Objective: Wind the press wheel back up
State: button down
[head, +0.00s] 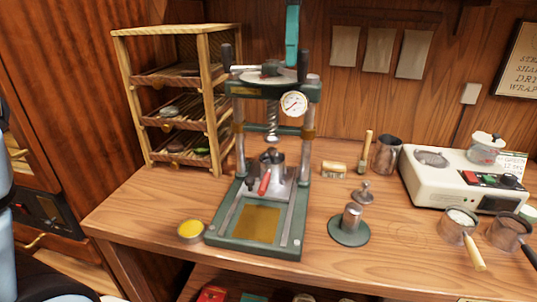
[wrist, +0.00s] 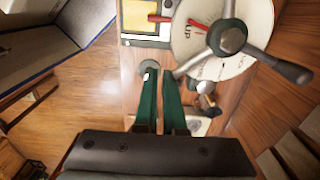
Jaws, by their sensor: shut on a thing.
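The press (head: 258,200) stands on the wooden counter, with a green frame, silver columns and a round gauge (head: 294,104). Its wheel (head: 268,73) is on top, with dark upright knobs. In the wrist view the wheel's hub (wrist: 228,38) and spokes lie over a cream disc (wrist: 205,65) marked "UP", with a red pointer. My gripper (wrist: 160,74) has its green fingers close together at the end of a silver spoke, shut on a wheel handle; the grip itself is mostly hidden. In the head view one teal finger (head: 292,40) comes down at the wheel's right side.
A wooden rack (head: 160,38) with trays stands left of the press. A yellow-filled tin (head: 190,231) is at its front left. A tamper on a green base (head: 348,238), a brush (head: 365,150), a metal jug (head: 386,154) and a white appliance (head: 430,188) stand to the right.

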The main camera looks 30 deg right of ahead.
jog(key=shift+s+d+p, duration=0.15)
jog(key=shift+d+p, duration=0.2)
jog(key=shift+d, duration=0.15)
jog(key=shift+s+d+p, duration=0.15)
jog(key=shift+d+p, duration=0.2)
jog(key=shift+d, duration=0.35)
jog(key=shift+a, duration=0.1)
notch_tip(320, 180, up, 8)
jog(key=a+p, duration=0.1)
jog(key=p, duration=0.6)
jog(key=shift+s+a+f, duration=0.25)
jog(key=shift+a, duration=0.05)
dwell(0.5)
